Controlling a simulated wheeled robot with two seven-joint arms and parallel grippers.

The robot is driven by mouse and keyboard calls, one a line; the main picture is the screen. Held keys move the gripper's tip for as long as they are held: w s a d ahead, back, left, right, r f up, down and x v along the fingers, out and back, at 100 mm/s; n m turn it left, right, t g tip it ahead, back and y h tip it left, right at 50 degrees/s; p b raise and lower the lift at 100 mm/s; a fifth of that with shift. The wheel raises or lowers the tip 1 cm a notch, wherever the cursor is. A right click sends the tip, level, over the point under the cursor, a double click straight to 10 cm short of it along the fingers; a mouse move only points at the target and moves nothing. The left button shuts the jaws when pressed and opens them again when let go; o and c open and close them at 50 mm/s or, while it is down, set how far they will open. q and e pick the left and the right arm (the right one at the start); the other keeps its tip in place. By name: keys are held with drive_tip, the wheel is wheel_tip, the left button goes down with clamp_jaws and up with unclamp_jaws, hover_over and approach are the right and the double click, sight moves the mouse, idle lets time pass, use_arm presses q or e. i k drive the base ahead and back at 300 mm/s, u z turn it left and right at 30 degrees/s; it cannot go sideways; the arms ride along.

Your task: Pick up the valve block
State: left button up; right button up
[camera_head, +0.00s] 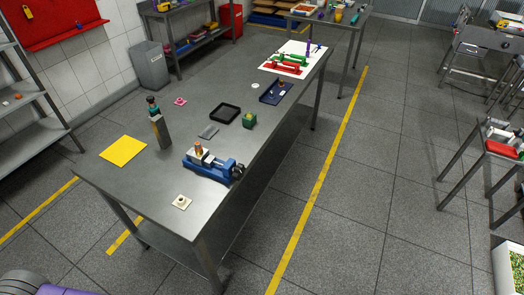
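A small green block (249,120), which may be the valve block, sits on the long grey metal table (215,92) near its right edge. It is small in the picture and I cannot tell its details. A blue vise (208,164) stands nearer, with a copper-coloured piece (198,147) upright at its jaws. A black square tray (224,113) lies just left of the green block. Neither of my grippers can be made out in the head view.
A yellow sheet (123,150), a tall dark upright object (158,124), a grey flat plate (208,131) and a small white plate (182,202) share the table. A blue tray (276,92) and red and green clamps lie farther back.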

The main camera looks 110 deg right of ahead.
sight(198, 156)
drive_tip(key=z, duration=2.2)
